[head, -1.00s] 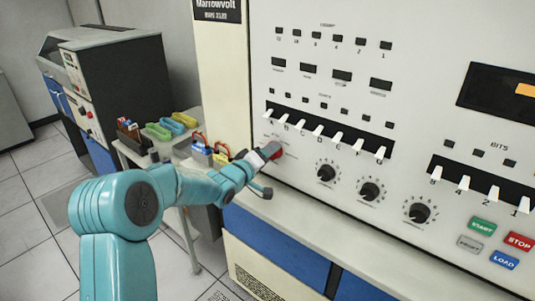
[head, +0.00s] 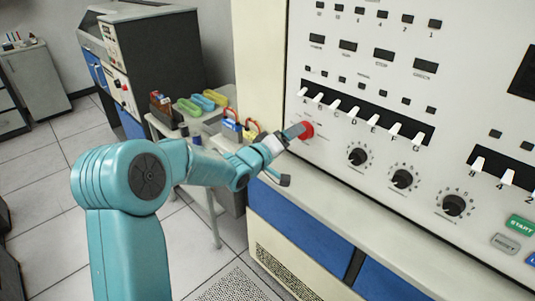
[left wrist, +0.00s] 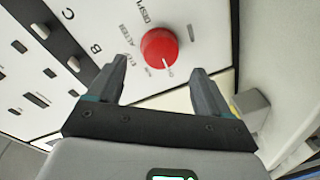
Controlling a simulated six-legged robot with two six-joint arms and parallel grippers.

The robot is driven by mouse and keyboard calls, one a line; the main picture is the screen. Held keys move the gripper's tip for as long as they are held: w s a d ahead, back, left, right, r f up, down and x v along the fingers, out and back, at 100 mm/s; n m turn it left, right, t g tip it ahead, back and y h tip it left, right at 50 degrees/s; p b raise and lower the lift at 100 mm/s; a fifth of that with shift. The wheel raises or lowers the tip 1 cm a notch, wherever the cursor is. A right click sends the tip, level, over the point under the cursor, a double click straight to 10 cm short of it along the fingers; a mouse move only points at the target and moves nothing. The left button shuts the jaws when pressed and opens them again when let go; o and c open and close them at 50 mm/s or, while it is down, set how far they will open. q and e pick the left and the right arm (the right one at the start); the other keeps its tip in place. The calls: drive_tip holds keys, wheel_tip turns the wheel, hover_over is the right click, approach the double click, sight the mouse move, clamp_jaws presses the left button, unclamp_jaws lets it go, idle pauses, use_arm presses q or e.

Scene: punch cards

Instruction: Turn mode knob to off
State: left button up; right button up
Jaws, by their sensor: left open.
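The red mode knob (head: 306,130) is on the lower left of the white control panel (head: 300,165), below the left end of the white switch row. In the left wrist view the red knob (left wrist: 159,48) shows a white pointer line and small lettering around it. My left gripper (head: 287,158) is open and empty, close in front of the knob. In the left wrist view its two fingertips (left wrist: 158,78) stand apart, with the knob between and just beyond them. I see no contact. The right gripper is not in view.
Three black knobs (head: 403,179) sit right of the red knob. White toggle switches (head: 352,112) run above it. A small table (head: 215,170) with coloured items stands left of the panel. A ledge (head: 330,215) juts out below the panel.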

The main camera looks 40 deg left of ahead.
use_arm(q)
drive_tip(key=s+r+b, duration=0.1)
drive_tip(key=s, duration=1.1)
drive_tip(key=shift+b, duration=0.4)
